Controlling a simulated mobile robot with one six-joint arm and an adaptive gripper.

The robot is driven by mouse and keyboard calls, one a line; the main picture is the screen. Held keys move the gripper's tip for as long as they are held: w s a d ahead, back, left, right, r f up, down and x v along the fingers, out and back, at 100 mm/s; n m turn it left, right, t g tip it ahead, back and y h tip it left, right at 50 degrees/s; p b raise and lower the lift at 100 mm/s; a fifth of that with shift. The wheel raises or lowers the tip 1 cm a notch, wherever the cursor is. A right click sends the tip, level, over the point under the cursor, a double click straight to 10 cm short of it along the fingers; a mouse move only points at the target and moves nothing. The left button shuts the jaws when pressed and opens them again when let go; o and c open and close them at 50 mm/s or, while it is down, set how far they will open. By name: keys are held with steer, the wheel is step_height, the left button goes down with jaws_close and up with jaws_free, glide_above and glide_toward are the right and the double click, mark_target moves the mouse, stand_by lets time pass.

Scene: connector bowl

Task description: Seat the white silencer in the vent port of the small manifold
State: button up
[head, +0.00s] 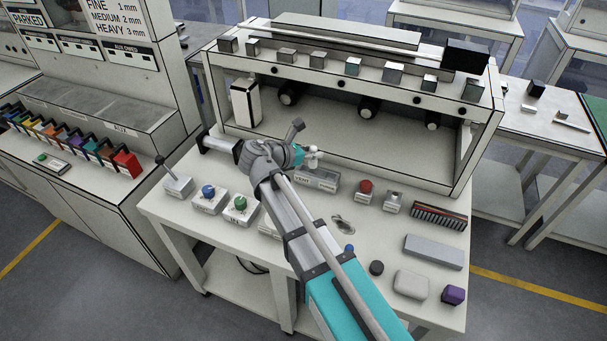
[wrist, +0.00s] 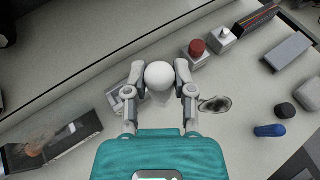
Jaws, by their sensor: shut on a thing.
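The white silencer shows as a pale round end (wrist: 159,75) between the two fingers of my gripper (wrist: 156,82) in the wrist view. My gripper is shut on it. In the head view my gripper (head: 308,158) is small and partly behind my arm, with a bit of white at its tip. The small manifold (head: 317,181), a grey block with a label reading VENT, stands on the bench just below and beside the gripper. In the wrist view part of the manifold (wrist: 116,104) shows left of the silencer. The vent port is hidden, and I cannot tell whether the silencer touches it.
A red-knobbed box (head: 365,188) and a small switch box (head: 394,201) stand right of the manifold. Blue (head: 208,192) and green (head: 240,203) knobbed boxes stand at the left. An oval metal piece (head: 342,225) lies in front. The shelf unit (head: 350,160) rises behind.

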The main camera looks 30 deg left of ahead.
steer(key=s+a, duration=0.6)
steer(key=shift+a+f+b, duration=0.3)
steer(key=shift+b, duration=0.05)
steer(key=shift+w, duration=0.1)
steer(key=w+f+b, duration=0.9)
steer(key=w, duration=0.4)
steer(key=shift+w+f, duration=0.1)
steer(key=shift+f, duration=0.05)
steer(key=shift+w+f+b, duration=0.35)
steer(key=shift+f+b, duration=0.1)
steer(key=shift+b, duration=0.15)
step_height(320, 180, down, 3)
steer(key=b, duration=0.3)
